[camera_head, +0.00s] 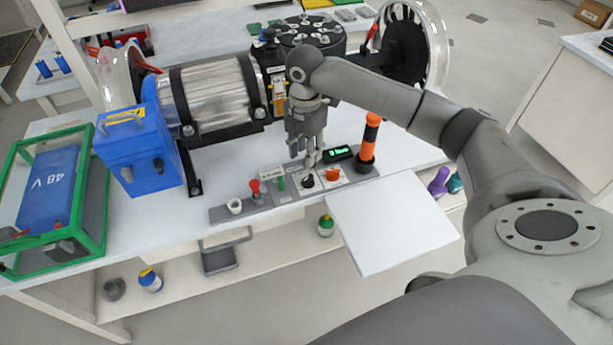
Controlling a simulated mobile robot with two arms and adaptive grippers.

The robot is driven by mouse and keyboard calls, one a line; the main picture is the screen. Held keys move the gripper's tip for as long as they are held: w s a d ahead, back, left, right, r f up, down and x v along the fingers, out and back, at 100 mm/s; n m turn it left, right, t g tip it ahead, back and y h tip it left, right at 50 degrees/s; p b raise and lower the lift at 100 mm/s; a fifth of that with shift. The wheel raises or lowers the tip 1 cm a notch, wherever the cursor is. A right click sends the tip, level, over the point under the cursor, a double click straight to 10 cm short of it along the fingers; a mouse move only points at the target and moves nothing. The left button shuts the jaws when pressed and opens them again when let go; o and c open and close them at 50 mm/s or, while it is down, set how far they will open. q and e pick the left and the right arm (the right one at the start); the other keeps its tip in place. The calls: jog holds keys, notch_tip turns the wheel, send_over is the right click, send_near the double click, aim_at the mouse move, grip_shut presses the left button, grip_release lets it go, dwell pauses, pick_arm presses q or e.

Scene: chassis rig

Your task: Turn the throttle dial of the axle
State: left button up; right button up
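The axle rig stands on the white bench, with a silver motor cylinder (215,97) and a clear-rimmed black wheel (405,52) at its right end. A grey control panel (262,203) runs along the bench's front edge. A small black dial (307,181) sits on a white plate on this panel. My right gripper (307,158) points down just above the dial, with its fingertips at or very near it. Whether the fingers touch the dial, and how far apart they are, is too small to tell. My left gripper is not in view.
Beside the dial are an orange knob (333,174), a green switch (281,183), a red knob (255,187) and a small lit display (339,153). An orange-and-black post (369,138) stands to the right. A blue box (138,150) and green-framed battery case (102,200) stand left.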

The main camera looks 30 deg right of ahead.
aim_at(306, 179)
jog(key=f, duration=1)
jog(key=shift+w+d+f, duration=0.1)
jog(key=shift+d+f, duration=0.15)
jog(key=shift+c, duration=0.3)
grip_shut()
